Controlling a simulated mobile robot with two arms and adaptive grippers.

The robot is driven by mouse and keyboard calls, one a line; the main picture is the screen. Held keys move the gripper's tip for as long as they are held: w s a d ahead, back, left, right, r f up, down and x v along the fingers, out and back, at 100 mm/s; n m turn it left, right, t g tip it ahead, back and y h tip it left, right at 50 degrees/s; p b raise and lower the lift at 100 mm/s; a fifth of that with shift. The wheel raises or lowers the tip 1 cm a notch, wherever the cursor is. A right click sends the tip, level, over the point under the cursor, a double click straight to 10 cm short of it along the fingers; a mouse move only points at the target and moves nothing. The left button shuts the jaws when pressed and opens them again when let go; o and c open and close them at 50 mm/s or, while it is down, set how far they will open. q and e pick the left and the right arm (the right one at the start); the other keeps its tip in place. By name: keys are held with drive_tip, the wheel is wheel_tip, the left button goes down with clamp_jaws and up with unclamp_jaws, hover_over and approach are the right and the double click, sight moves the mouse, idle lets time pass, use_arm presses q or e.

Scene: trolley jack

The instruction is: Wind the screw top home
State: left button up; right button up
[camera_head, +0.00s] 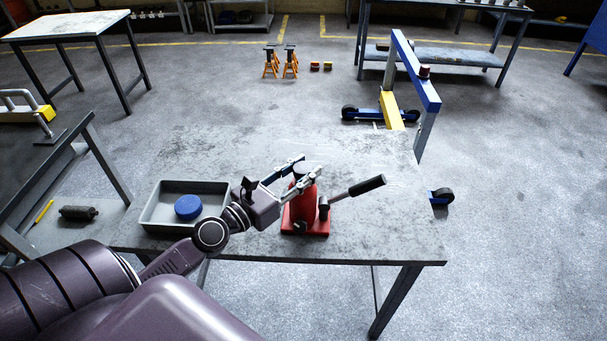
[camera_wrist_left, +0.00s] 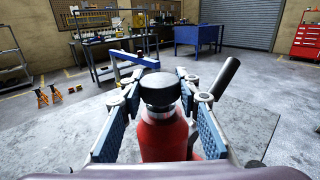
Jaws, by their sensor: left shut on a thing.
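A red bottle jack (camera_head: 299,213) stands upright on the grey table, its black-gripped lever (camera_head: 358,187) pointing up and right. Its dark round screw top (camera_head: 302,168) sits at the upper end of the body. My left gripper (camera_head: 305,164) reaches in from the left and is shut on the screw top, one finger on each side. In the left wrist view, the black top (camera_wrist_left: 160,88) stands between the blue-padded fingers, above the red body (camera_wrist_left: 163,140). The fingers hide parts of the top's sides. My right gripper is not in view.
A grey tray (camera_head: 152,215) with a blue round lid-like piece (camera_head: 188,207) lies left of the jack. The table (camera_head: 385,235) is clear to the right. A blue and yellow hoist (camera_head: 416,75) stands behind it. Orange jack stands (camera_head: 270,62) stand on the floor beyond.

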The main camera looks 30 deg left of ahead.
use_arm(q)
drive_tip(key=shift+w+f+m+g+h+b, duration=0.1)
drive_tip(key=shift+m+g+h+b, duration=0.35)
drive_tip(key=shift+m+h+b, duration=0.75)
drive_tip(key=shift+m+g+h+b, duration=0.5)
drive_tip(key=shift+h+b, duration=0.8)
drive_tip(key=shift+b, duration=0.9)
drive_tip(key=shift+m+g+h, duration=0.25)
drive_tip(key=shift+m+h, duration=0.25)
drive_tip(key=shift+r+m+g+h+b, duration=0.2)
drive_tip(key=shift+m+g+h, duration=0.15)
drive_tip(key=shift+h, duration=0.2)
drive_tip(key=shift+r+m+g+h+b, duration=0.1)
drive_tip(key=shift+m+g+h+b, duration=0.1)
drive_tip(key=shift+m+g+h, duration=1.25)
drive_tip(key=shift+g+h, duration=0.1)
drive_tip(key=shift+h, duration=0.2)
drive_tip(key=shift+g, duration=0.3)
drive_tip(key=shift+d, duration=0.1)
drive_tip(key=o, duration=1.2)
drive_tip(key=shift+s, duration=0.2)
drive_tip(key=shift+f, duration=0.15)
drive_tip(key=v, duration=1.2)
drive_tip(key=shift+b, duration=0.3)
